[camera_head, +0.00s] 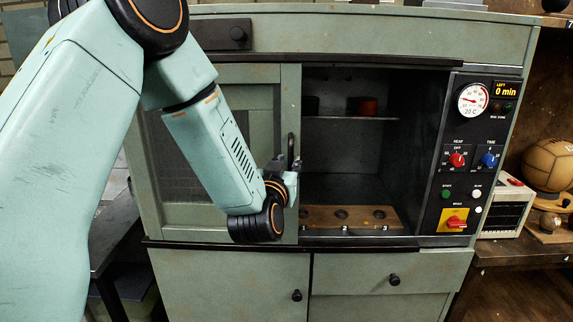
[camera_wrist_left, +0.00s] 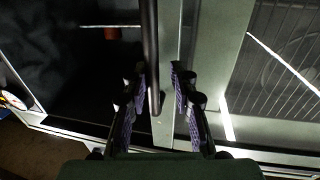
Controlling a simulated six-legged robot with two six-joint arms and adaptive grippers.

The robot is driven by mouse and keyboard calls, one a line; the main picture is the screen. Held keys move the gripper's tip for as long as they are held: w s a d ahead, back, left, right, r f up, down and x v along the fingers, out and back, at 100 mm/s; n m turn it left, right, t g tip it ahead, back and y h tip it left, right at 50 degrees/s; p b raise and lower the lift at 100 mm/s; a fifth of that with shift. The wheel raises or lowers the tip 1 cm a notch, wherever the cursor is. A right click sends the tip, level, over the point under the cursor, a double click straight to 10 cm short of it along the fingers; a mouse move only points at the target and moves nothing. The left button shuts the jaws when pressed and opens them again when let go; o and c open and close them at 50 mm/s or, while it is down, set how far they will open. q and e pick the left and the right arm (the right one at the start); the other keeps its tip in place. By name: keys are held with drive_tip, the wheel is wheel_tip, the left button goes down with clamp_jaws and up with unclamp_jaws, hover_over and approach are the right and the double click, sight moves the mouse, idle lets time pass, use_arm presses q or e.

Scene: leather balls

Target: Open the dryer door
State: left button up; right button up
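The dryer (camera_head: 345,33) is a green cabinet with a dark chamber. Its framed, glazed door (camera_head: 291,95) covers the left part of the chamber, and the right part is uncovered. A dark vertical bar handle (camera_head: 291,145) stands on the door's right frame; it also shows in the left wrist view (camera_wrist_left: 151,45). My left gripper (camera_head: 287,165) is at the lower part of the handle. In the left wrist view its two fingers (camera_wrist_left: 160,85) are apart, with the bar between them, closer to the left finger. Contact cannot be told. My right gripper is not in view.
Inside the chamber are a shelf with a red object (camera_head: 368,106) and a wooden board with holes (camera_head: 350,218). A control panel (camera_head: 468,160) is at the right. Beyond it are a white device (camera_head: 503,208) and a leather ball (camera_head: 547,165). Drawers and cupboards lie below.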

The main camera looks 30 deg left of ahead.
use_arm(q)
drive_tip(key=shift+o, duration=0.5)
drive_tip(key=shift+s+a+r, duration=0.1)
drive_tip(key=shift+a, duration=0.05)
drive_tip(key=shift+w, duration=0.5)
drive_tip(key=v, duration=0.8)
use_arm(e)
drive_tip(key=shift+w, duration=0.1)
use_arm(q)
drive_tip(key=shift+w, duration=0.1)
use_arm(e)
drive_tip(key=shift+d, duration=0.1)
